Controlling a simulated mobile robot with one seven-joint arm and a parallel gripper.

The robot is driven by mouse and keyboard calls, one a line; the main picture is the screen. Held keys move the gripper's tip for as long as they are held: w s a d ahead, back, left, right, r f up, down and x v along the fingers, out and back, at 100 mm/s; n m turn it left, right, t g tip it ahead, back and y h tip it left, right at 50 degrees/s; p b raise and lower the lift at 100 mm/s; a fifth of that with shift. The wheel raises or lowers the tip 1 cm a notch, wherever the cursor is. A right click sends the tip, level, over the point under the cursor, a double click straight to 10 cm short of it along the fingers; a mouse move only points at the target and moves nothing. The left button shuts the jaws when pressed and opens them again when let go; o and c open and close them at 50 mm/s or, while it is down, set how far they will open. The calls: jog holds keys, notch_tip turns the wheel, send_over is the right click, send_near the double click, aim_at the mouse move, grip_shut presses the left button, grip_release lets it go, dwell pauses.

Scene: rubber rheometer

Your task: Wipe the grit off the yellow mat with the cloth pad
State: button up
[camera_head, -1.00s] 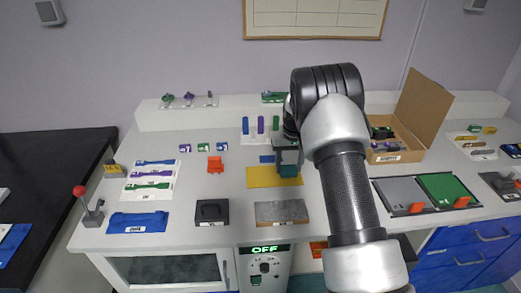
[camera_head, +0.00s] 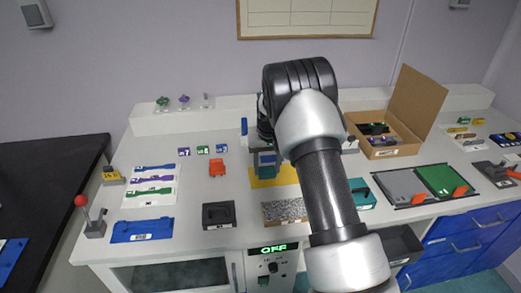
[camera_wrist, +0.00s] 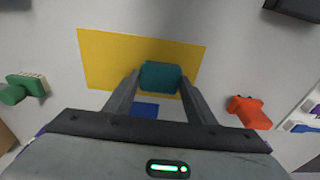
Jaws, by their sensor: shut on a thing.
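The yellow mat (camera_head: 288,176) lies flat on the pale bench. It also shows in the wrist view (camera_wrist: 108,58), with no grit that I can make out on its visible part. My gripper (camera_wrist: 160,84) is shut on the teal cloth pad (camera_wrist: 160,75). The pad is over the mat, near the mat edge closest to the gripper in the wrist view. In the head view my gripper (camera_head: 265,171) is over the left part of the mat. I cannot tell whether the pad presses on the mat. My arm hides part of the mat's surroundings.
An orange-red holder (camera_head: 216,167) stands left of the mat. A speckled grey slab (camera_head: 284,211) and a black block (camera_head: 218,214) lie in front. An open cardboard box (camera_head: 393,150) is at the back right. A green object (camera_wrist: 24,89) shows beside the mat in the wrist view.

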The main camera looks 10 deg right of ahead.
jog(key=shift+a+r+p, duration=0.15)
jog(key=shift+r+p, duration=0.1)
jog(key=shift+r, duration=0.4)
jog(key=shift+a+r+p, duration=0.15)
jog(key=shift+r+p, duration=0.1)
jog(key=shift+r, duration=0.35)
jog(key=shift+d+r, duration=0.15)
jog(key=shift+r, duration=0.15)
jog(key=shift+r+p, duration=1.45)
jog(key=shift+r, duration=1.05)
